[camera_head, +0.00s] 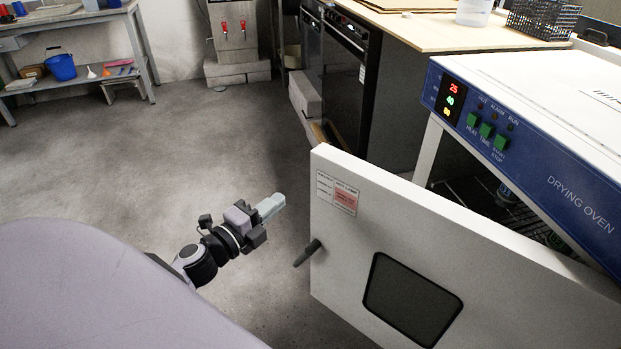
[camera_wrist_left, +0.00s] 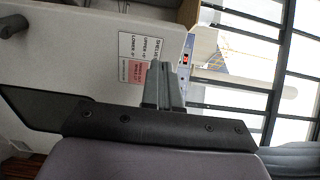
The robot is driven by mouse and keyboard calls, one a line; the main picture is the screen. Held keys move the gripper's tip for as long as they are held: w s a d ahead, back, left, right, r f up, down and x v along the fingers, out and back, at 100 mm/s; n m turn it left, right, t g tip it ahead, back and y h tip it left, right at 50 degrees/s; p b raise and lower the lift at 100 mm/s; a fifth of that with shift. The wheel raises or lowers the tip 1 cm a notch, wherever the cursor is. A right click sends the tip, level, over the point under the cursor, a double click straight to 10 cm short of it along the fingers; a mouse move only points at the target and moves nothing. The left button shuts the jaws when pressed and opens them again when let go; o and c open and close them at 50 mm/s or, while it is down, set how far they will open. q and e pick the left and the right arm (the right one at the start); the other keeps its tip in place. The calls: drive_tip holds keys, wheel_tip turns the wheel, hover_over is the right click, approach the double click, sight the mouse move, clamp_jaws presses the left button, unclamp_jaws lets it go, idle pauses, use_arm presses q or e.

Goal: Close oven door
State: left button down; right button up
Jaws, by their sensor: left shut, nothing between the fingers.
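The drying oven (camera_head: 560,75) stands at the right in the head view, with a blue control panel and lit digits. Its white door (camera_head: 400,225) stands open, swung out toward the left. The door has a dark window (camera_head: 412,298), a label (camera_head: 337,193) and a dark handle (camera_head: 307,253) near its free edge. My left gripper (camera_head: 272,204) is shut and empty, left of the door's free edge and apart from it in the head view. In the left wrist view my left gripper (camera_wrist_left: 164,85) shows in front of the door (camera_wrist_left: 65,60) and its label. My right gripper is not in view.
A wooden-topped bench (camera_head: 440,30) with a black appliance (camera_head: 345,75) under it stands behind the oven. A shelf with a blue bucket (camera_head: 61,67) is at the far left. The grey floor (camera_head: 150,160) between is clear.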

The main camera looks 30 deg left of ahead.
sight(316, 172)
use_arm(q)
drive_tip(key=w, duration=0.7)
drive_tip(key=w+d, duration=0.1)
drive_tip(key=w, duration=0.3)
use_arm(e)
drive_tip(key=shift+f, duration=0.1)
use_arm(q)
drive_tip(key=shift+w, duration=0.1)
